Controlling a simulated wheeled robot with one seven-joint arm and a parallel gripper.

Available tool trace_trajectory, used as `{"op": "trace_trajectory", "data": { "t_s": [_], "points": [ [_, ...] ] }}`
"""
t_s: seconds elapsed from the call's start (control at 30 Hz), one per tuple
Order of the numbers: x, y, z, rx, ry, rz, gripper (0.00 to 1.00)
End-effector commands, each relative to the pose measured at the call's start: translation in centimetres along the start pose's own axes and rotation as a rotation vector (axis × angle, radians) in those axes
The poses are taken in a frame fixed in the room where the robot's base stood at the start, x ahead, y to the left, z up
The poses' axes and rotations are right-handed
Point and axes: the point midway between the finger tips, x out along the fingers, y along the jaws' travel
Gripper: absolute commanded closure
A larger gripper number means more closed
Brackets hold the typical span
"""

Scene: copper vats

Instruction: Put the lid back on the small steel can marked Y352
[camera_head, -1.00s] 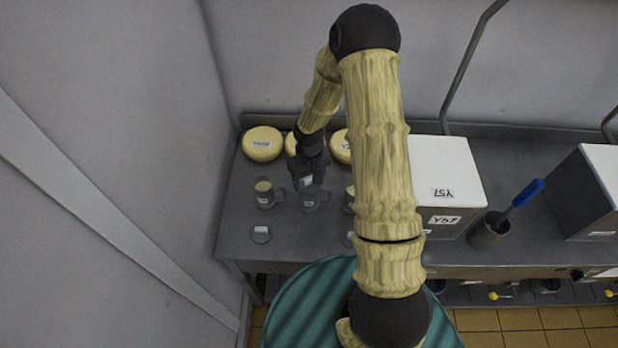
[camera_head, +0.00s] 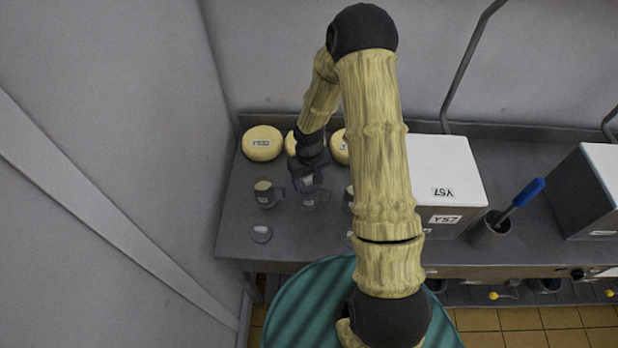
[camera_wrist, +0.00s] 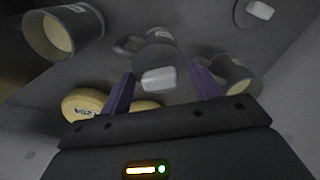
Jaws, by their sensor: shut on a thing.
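My gripper (camera_head: 308,180) is shut on a small grey lid with a white label, which shows between the purple fingers in the wrist view (camera_wrist: 158,76). The middle small steel can (camera_head: 310,198) is directly below or beside the lid; it also shows in the wrist view (camera_wrist: 155,40), its handle to the left. I cannot tell whether lid and can touch. The lid hides part of the can's top. The can's label is too small to read, so Y352 cannot be confirmed.
Similar cans stand left (camera_head: 265,195) and right (camera_head: 348,198) of it. A loose lid (camera_head: 261,233) lies near the front edge. Cheese wheels (camera_head: 262,143) stand behind.

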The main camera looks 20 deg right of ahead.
Motion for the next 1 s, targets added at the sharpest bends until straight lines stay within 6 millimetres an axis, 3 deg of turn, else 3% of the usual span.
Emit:
{"op": "trace_trajectory", "data": {
  "t_s": [0.67,0.7,0.8,1.0],
  "points": [
    [0.02,0.01,-0.02,-0.001,0.001,0.0,0.6],
    [0.02,0.01,-0.02,-0.001,0.001,0.0,0.3],
    [0.03,0.01,-0.02,-0.001,0.0,0.0,0.12],
    [0.03,0.01,-0.01,-0.001,0.0,0.0,0.12]
  ]
}}
